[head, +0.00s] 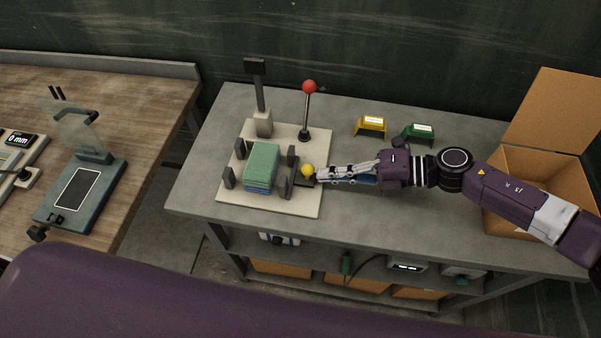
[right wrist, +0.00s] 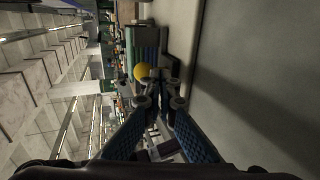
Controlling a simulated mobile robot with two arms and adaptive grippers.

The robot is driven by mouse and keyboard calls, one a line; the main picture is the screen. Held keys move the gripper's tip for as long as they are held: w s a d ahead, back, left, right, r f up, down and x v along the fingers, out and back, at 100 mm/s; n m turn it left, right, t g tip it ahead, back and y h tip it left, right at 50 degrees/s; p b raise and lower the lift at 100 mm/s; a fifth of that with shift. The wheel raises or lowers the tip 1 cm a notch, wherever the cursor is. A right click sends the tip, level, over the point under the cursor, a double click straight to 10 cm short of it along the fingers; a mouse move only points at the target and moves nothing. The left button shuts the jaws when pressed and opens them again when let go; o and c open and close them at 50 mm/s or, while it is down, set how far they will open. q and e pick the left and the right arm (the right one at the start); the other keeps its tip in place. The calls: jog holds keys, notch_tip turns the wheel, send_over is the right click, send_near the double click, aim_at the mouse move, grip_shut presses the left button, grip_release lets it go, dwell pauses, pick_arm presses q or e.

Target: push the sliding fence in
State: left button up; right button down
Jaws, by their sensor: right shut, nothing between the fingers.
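The sliding fence (head: 287,186) is a dark upright plate on the right side of a beige base plate (head: 240,198). A yellow knob (head: 308,170) sits on its right side. A stack of green and blue pieces (head: 262,165) stands left of the fence, among dark posts. My right gripper (head: 318,174) is shut and empty, with its fingertips right at the knob; I cannot tell whether they touch. In the right wrist view the yellow knob (right wrist: 141,71) shows just beyond the fingertips (right wrist: 160,88). My left gripper is not in view.
A red-topped lever (head: 309,87) and a dark post (head: 257,90) stand at the back of the base plate. Yellow (head: 371,126) and green (head: 418,133) holders stand behind my right arm. An open cardboard box (head: 540,185) is at the right. The bench front right of the plate is clear.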

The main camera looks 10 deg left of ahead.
aim_at(306, 171)
jog(key=shift+a, duration=0.2)
jog(key=shift+a+p, duration=0.6)
jog(key=shift+a, duration=1.9)
jog(key=shift+d, duration=2.05)
jog(key=v, duration=1.2)
